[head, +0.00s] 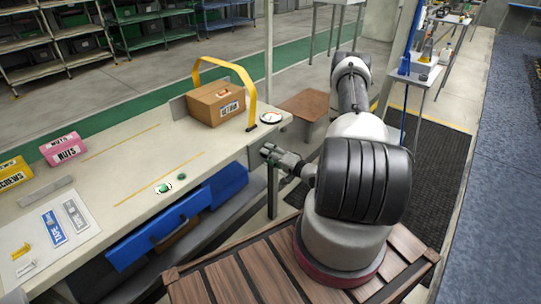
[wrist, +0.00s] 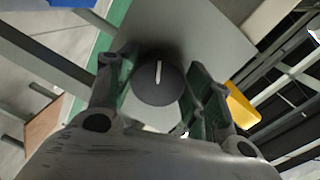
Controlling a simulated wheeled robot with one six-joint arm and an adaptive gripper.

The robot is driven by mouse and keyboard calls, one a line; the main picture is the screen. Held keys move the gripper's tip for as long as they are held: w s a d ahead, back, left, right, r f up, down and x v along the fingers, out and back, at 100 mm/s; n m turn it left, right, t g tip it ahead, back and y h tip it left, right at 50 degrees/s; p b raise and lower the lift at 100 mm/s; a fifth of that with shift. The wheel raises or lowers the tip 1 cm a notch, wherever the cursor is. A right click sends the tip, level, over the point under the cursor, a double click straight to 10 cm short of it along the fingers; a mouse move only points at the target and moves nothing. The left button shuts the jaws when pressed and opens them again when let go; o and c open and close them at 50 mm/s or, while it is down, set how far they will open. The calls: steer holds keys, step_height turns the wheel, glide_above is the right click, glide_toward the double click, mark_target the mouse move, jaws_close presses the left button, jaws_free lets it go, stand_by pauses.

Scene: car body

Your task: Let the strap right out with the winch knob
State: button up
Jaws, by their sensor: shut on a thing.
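The winch knob (wrist: 159,82) is a dark round knob with a white line, which points almost straight up in the wrist view. It stands out from a grey plate (wrist: 205,40). My gripper (wrist: 155,90) has a finger on each side of the knob and is shut on it. In the head view my gripper (head: 268,152) is at the front right end of the bench, and the knob is hidden there. The yellow strap (head: 224,64) stands in a high, loose arch over a cardboard box (head: 216,103), clear of its top.
A round dial (head: 271,117) sits on the bench (head: 130,150) at its right end, beside the strap's near end. A blue drawer (head: 160,228) stands open along the bench front. Pink (head: 63,149) and yellow (head: 14,173) boxes stand at the left.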

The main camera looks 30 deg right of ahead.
steer(key=shift+f+n, duration=0.15)
steer(key=shift+n, duration=1.65)
steer(key=o, duration=1)
steer(key=shift+o, duration=0.2)
steer(key=f+v, duration=0.1)
steer(key=v, duration=1.1)
steer(key=shift+r, duration=0.4)
steer(key=shift+s+a, duration=0.1)
